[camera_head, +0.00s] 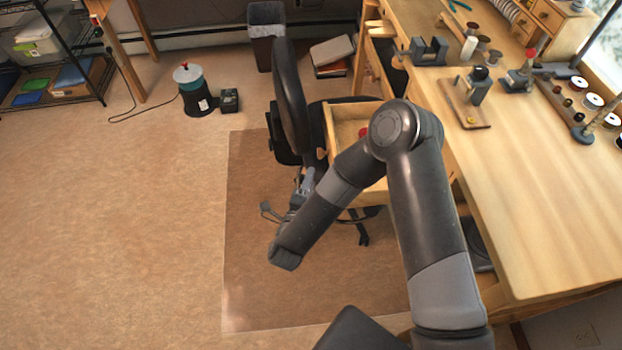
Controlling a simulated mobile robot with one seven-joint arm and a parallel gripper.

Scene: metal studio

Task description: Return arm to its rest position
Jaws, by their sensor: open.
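My arm rises from the bottom right of the head view, bends at an elbow over the open drawer, and slopes down to the left. My gripper (288,196) is at the lower left end, over the floor mat beside the office chair. It is small in the picture and partly hidden by my wrist. Its fingers look apart, and I see nothing held between them.
A wooden workbench (545,195) with tools and spools fills the right side. Its open drawer (345,108) holds a small red thing, partly behind my elbow. A black office chair (290,95) stands close by. The floor (110,230) at left is clear.

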